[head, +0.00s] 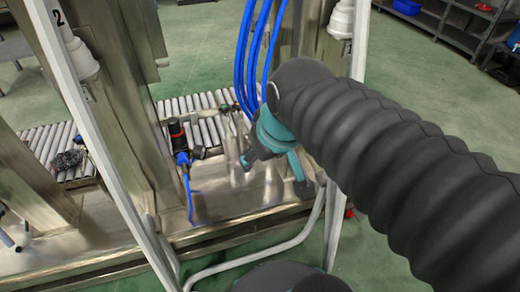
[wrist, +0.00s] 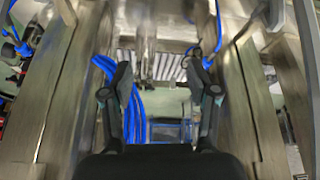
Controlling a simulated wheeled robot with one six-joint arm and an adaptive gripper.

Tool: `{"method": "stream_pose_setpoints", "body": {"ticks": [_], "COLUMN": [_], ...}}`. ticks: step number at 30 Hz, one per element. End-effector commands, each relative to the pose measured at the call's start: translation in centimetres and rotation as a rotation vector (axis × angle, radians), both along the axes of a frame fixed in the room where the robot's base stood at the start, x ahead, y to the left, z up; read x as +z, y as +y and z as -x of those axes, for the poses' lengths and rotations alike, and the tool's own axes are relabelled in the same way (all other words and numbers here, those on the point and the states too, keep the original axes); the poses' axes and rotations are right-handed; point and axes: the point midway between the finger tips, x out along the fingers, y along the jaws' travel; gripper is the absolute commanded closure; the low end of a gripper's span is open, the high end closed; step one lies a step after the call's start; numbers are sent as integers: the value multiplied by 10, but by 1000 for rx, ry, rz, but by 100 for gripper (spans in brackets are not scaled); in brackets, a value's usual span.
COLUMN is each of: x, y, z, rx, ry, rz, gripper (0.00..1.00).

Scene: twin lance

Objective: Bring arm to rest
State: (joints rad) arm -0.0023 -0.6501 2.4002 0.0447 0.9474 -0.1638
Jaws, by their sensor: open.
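My arm, in a black ribbed sleeve, reaches in from the right of the head view. My gripper (head: 276,178) is at its end, in front of the metal machine frame (head: 115,110). In the wrist view my gripper (wrist: 160,85) shows two dark fingers standing well apart with nothing between them. The gripper is open and empty. The far side of the gripper is partly hidden by the arm in the head view.
Blue hoses (head: 246,55) hang close behind my gripper. White frame bars (head: 95,130) stand on both sides. A roller conveyor (head: 200,115) and a black and red device (head: 178,135) lie beyond. Green floor (head: 400,70) is clear at the right, before grey shelves (head: 455,25).

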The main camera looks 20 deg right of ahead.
Motion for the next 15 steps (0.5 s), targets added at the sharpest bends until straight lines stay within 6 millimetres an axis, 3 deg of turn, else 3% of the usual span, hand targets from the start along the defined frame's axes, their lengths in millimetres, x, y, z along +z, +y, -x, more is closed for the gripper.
{"method": "stream_pose_setpoints", "body": {"ticks": [15], "x": [-8], "y": [-4], "z": [9], "rx": [-52], "ry": [-15], "rz": [-9], "gripper": [40]}}
